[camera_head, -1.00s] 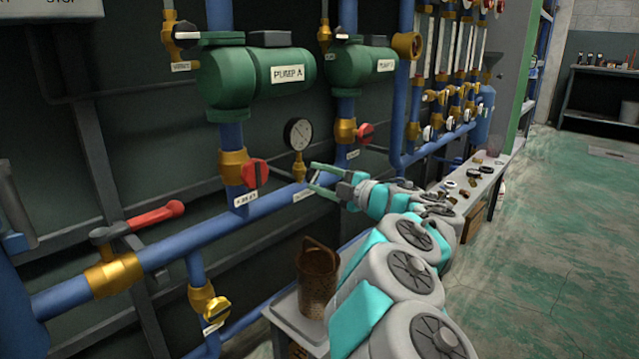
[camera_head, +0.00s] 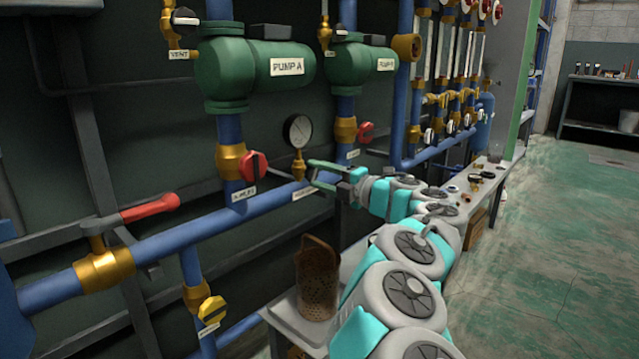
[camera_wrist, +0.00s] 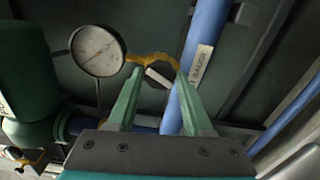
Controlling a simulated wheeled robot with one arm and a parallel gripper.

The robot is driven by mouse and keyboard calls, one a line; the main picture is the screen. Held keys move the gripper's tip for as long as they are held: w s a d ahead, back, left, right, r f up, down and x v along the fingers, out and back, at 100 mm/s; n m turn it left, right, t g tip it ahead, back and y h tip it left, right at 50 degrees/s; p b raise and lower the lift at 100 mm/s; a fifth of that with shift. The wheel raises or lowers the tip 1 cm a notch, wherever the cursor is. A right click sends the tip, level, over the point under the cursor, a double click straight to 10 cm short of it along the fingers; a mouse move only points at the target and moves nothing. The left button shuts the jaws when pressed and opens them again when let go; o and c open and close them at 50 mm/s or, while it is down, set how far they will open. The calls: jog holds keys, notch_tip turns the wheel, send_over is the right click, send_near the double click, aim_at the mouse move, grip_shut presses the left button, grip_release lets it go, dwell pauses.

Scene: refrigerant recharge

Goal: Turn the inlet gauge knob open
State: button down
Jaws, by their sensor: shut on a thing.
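The round white inlet gauge (camera_head: 298,130) sits on a brass fitting (camera_head: 299,167) on the blue horizontal pipe. In the wrist view the gauge (camera_wrist: 98,50) is at upper left, with a brass fitting (camera_wrist: 152,58) running right from it to the blue pipe. A small pale knob (camera_wrist: 158,77) shows below this fitting, between my green fingers. My gripper (camera_head: 312,174) is at the fitting, just right of and below the gauge in the head view. In the wrist view my gripper (camera_wrist: 156,76) is shut on the knob. The knob is hidden in the head view.
A red knob (camera_head: 255,166) is left of the gauge and another red knob (camera_head: 366,132) is right. A red lever (camera_head: 150,208) and a yellow knob (camera_head: 212,309) are lower left. A perforated rusty can (camera_head: 318,280) stands on the bench below my arm.

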jog(key=shift+f, duration=0.15)
jog(key=shift+f+n+b, duration=0.1)
jog(key=shift+n+b, duration=0.5)
jog(key=shift+n, duration=0.1)
jog(key=n, duration=0.2)
jog(key=shift+n, duration=0.3)
jog(key=shift+c, duration=2.1)
grip_release()
jog(key=shift+r, duration=0.2)
jog(key=shift+d, duration=0.1)
jog(key=v, duration=0.7)
